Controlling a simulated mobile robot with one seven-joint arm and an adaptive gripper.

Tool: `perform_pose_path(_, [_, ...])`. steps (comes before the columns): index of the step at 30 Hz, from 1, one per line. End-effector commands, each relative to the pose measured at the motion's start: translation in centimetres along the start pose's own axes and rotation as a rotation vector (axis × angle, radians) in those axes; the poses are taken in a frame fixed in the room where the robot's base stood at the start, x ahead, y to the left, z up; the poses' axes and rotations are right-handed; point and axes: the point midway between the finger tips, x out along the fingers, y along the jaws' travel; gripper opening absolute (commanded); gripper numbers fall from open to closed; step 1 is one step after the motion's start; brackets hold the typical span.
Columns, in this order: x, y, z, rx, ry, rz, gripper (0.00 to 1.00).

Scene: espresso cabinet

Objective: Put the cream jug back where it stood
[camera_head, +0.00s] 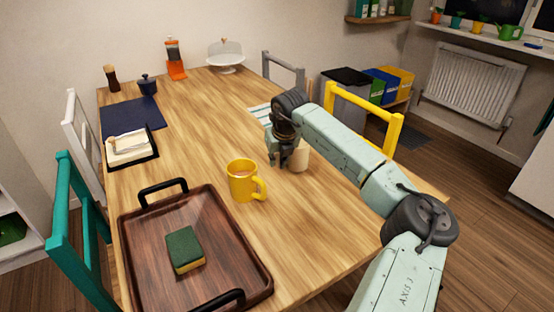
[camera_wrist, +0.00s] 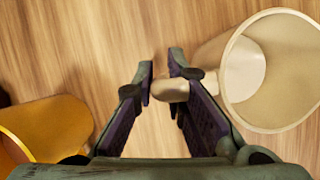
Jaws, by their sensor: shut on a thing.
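The cream jug (camera_head: 300,157) is a small pale cup beside my gripper (camera_head: 281,160), over the middle right of the table. In the wrist view the jug (camera_wrist: 234,75) is at the upper right, its mouth facing the camera and its inside looking empty. Its short handle (camera_wrist: 172,91) points left, between the fingers of my gripper (camera_wrist: 162,78). My gripper is shut on that handle. I cannot tell whether the jug's base touches the table. The gripper hides part of the jug in the head view.
A dark wooden tray (camera_head: 150,270) with a sponge (camera_head: 185,250) lies at the front left. A striped cloth (camera_head: 260,114) lies behind my gripper. The wooden table (camera_head: 205,120) is clear around mid-left.

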Motion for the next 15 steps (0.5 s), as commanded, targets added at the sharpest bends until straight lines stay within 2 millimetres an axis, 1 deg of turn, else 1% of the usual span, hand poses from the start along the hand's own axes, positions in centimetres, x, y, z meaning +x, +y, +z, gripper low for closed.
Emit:
perform_pose_path(1, [0.08, -0.01, -0.04, 0.0, 0.0, 0.0, 0.14])
perform_pose_path(9, [0.05, -0.01, -0.03, 0.0, 0.0, 0.0, 0.32])
perform_pose_path(15, [0.04, -0.02, -0.02, 0.0, 0.0, 0.0, 0.32])
